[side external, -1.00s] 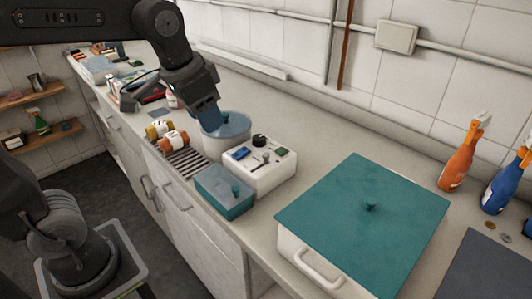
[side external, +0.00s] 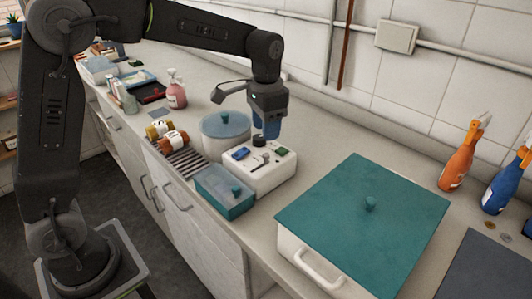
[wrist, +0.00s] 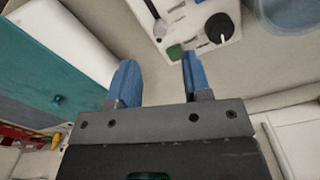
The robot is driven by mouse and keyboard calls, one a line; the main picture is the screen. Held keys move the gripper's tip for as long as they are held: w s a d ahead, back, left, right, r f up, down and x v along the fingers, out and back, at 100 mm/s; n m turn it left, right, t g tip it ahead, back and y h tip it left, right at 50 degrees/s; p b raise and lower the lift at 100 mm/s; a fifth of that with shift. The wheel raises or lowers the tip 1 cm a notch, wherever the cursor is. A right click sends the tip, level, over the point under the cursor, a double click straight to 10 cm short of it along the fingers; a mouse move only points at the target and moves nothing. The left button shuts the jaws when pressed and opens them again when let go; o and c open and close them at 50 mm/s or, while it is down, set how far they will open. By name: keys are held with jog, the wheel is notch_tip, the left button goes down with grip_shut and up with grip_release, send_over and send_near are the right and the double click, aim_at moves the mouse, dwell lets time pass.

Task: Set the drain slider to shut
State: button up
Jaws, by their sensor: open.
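A white control box (side external: 275,182) stands on the counter and carries a blue piece (side external: 241,154), a black knob (side external: 259,141), a green piece (side external: 281,151) and a small dark lever (side external: 257,163). I cannot tell which is the drain slider or read its setting. My gripper (side external: 268,136) is above the back of the box, near the knob, pointing down with blue fingers. In the wrist view the fingers (wrist: 160,76) are apart with nothing between them. The knob (wrist: 219,27), green piece (wrist: 175,52) and lever (wrist: 160,28) lie beyond the fingertips.
A lidded round pot (side external: 225,138) stands behind the box to the left. A teal tub (side external: 224,205) is at its front left. Bottles lie on a rack (side external: 187,162).

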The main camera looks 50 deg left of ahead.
aim_at(266, 154)
notch_tip(266, 154, down, 8)
dwell(0.5)
grip_shut()
dwell(0.3)
